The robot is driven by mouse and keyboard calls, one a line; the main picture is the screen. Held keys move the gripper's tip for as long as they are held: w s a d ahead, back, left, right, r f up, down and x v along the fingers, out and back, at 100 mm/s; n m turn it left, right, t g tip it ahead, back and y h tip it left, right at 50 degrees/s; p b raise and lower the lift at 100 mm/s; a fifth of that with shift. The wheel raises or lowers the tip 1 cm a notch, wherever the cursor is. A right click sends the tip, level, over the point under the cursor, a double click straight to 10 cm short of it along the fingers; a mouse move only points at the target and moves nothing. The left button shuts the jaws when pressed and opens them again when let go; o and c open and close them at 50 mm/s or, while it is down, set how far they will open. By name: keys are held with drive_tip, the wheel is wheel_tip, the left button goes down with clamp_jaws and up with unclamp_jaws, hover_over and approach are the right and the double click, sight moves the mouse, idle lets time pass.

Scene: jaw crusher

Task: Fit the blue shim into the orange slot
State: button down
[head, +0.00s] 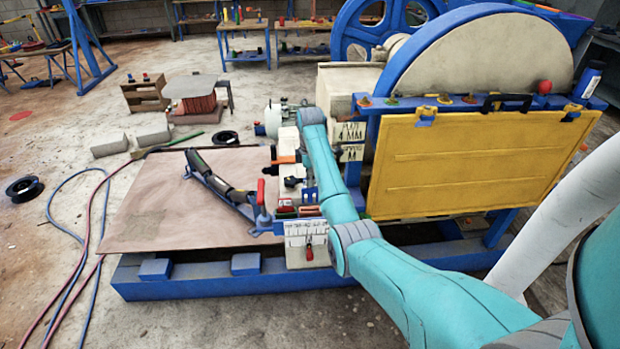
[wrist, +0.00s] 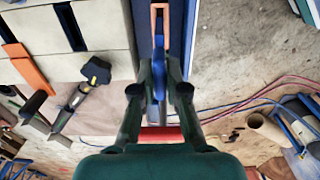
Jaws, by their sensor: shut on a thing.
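In the wrist view, the blue shim (wrist: 158,82) is held between the two dark fingers of my gripper (wrist: 159,72), which is shut on it. The shim points up the picture. The orange slot (wrist: 160,8) is a narrow U-shaped frame at the top centre, in line with the shim. The shim's far end is close to the slot's open side; I cannot tell whether they touch. In the head view, my arm hides most of this area, and I cannot make out the gripper or shim clearly.
Pale blocks (wrist: 103,35) and a black knob (wrist: 96,70) lie left of my gripper in the wrist view. The yellow panel (head: 470,165) and large wheel (head: 480,55) stand right of my arm. A red-handled lever (head: 261,195) is close on the left.

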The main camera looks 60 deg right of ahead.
sight(310, 197)
drive_tip(key=shift+f, duration=0.25)
drive_tip(key=shift+f, duration=1.45)
drive_tip(key=shift+f, duration=2.65)
drive_tip(key=c, duration=1.1)
unclamp_jaws()
wheel_tip(310, 197, up, 12)
drive_tip(key=shift+f, duration=0.1)
